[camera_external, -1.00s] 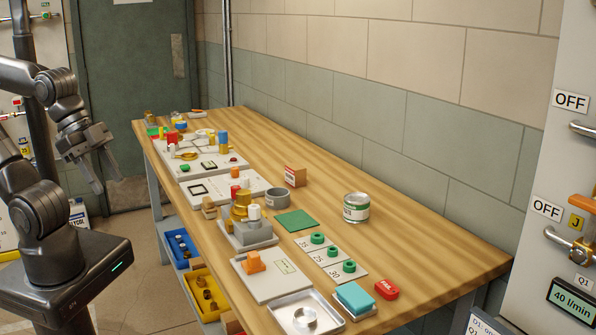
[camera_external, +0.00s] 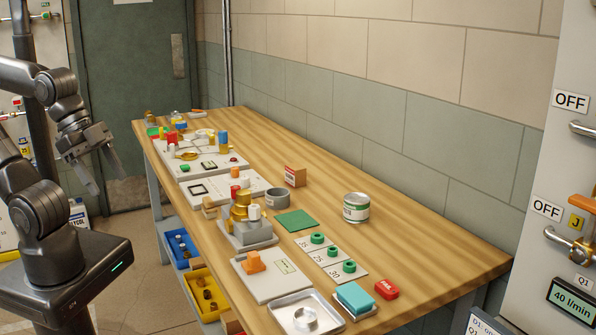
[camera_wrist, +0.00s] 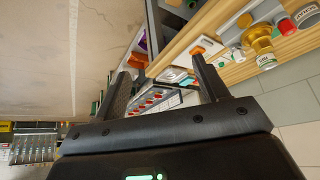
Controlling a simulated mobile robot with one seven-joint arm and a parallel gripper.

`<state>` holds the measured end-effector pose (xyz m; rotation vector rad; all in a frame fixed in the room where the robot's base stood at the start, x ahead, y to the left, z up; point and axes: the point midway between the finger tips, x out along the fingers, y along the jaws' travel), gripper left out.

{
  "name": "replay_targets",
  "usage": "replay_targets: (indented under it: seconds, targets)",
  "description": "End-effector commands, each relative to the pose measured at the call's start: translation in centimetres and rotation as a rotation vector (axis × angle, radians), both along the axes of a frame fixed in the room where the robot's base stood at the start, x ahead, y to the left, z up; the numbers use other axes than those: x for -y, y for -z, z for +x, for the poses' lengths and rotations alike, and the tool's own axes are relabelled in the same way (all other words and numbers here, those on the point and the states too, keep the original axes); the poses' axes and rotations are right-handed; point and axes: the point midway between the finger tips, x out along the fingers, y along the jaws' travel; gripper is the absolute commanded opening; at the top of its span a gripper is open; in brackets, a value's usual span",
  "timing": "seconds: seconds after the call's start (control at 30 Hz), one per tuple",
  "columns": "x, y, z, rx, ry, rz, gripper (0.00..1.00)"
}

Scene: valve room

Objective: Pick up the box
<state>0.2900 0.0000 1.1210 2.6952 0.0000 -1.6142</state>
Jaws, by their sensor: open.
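A small cardboard-coloured box (camera_external: 295,176) with a red and white label stands upright on the wooden workbench (camera_external: 385,240), towards the wall side near the middle. My gripper (camera_external: 104,182) is open and empty at the left, in the air off the bench's left edge and well away from the box. In the wrist view its two fingers (camera_wrist: 160,75) are spread apart with nothing between them. I cannot make out the box in the wrist view.
A metal can (camera_external: 356,207) and a grey round bowl (camera_external: 277,199) stand near the box. A brass-coloured fixture (camera_external: 243,208) and a green mat (camera_external: 295,222) are in front. Bare wood lies behind the box, towards the wall. Blue (camera_external: 180,247) and yellow (camera_external: 206,292) bins sit below the bench's left edge.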

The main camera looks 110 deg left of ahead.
Motion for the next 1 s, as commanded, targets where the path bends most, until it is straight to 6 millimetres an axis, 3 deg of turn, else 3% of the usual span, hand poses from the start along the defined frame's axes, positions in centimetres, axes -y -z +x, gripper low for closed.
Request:
replay_targets:
  seconds: [0.17, 0.4, 0.53, 0.77, 1.0]
  targets:
    - [0.0, 0.0, 0.0, 0.000, 0.000, 0.000, 0.82]
    - [-0.1, -0.1, 0.1, 0.000, -0.002, 0.000, 0.82]
    - [-0.8, -0.7, 1.4, -0.006, -0.030, 0.000, 0.82]
    - [-5.2, -3.2, 7.7, -0.022, -0.155, -0.003, 0.82]
    - [-12.7, -4.3, 14.7, -0.039, -0.301, -0.008, 0.82]
